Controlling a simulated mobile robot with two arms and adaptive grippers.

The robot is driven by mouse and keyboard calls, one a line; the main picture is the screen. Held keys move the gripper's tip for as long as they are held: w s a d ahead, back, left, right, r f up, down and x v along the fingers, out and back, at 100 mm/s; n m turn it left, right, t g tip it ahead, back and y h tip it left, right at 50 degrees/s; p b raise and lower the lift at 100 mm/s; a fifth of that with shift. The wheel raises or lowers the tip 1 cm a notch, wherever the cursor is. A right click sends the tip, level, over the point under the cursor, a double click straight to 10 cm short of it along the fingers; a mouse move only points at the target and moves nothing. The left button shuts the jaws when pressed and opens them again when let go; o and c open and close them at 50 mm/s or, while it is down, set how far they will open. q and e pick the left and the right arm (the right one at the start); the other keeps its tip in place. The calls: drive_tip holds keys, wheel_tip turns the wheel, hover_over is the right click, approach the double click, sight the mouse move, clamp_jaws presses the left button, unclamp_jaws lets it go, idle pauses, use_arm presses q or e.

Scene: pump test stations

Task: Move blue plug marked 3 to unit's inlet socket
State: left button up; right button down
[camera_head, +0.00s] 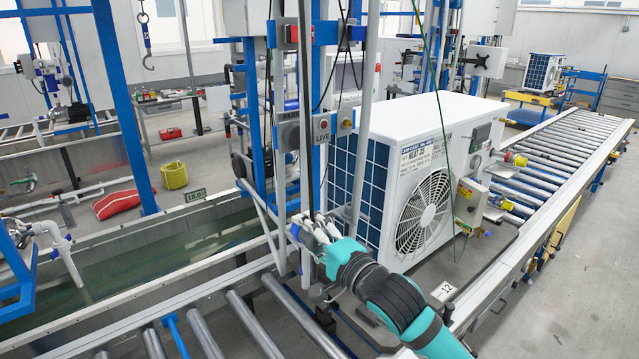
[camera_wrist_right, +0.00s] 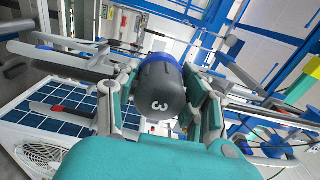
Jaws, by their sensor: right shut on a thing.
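My right gripper (camera_head: 314,232) is beside the blue-framed post, in front of the unit's left end. In the wrist view it (camera_wrist_right: 160,92) is shut on a dark grey plug (camera_wrist_right: 160,90) with a blue band, marked 3. The plug is hidden or too small to make out in the head view. The unit (camera_head: 405,130) is a white box with a blue grid side and a round fan, standing on the roller line. It also shows at the lower left of the wrist view (camera_wrist_right: 65,118). Fittings (camera_head: 513,158) stick out from its right side; I cannot tell which is the inlet socket. My left gripper is out of view.
The roller conveyor (camera_head: 570,140) runs back to the right. A water trough (camera_head: 150,262) lies at the left. A second unit (camera_head: 542,73) stands far back.

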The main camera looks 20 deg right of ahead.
use_arm(q)
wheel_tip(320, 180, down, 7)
drive_tip(key=b, duration=0.6)
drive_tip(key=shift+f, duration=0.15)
use_arm(e)
drive_tip(key=s+d+f+m+h, duration=0.1)
drive_tip(key=s+f+m+h, duration=0.1)
drive_tip(key=s+f, duration=0.5)
drive_tip(key=s+d+f+m+t+h, duration=0.1)
drive_tip(key=s+f+h, duration=0.2)
drive_tip(key=s+f, duration=0.4)
wheel_tip(320, 180, down, 4)
drive_tip(key=shift+s+d+r+m+h, duration=0.15)
drive_tip(key=shift+s+d+m+h, duration=0.05)
drive_tip(key=shift+d+m+h, duration=0.2)
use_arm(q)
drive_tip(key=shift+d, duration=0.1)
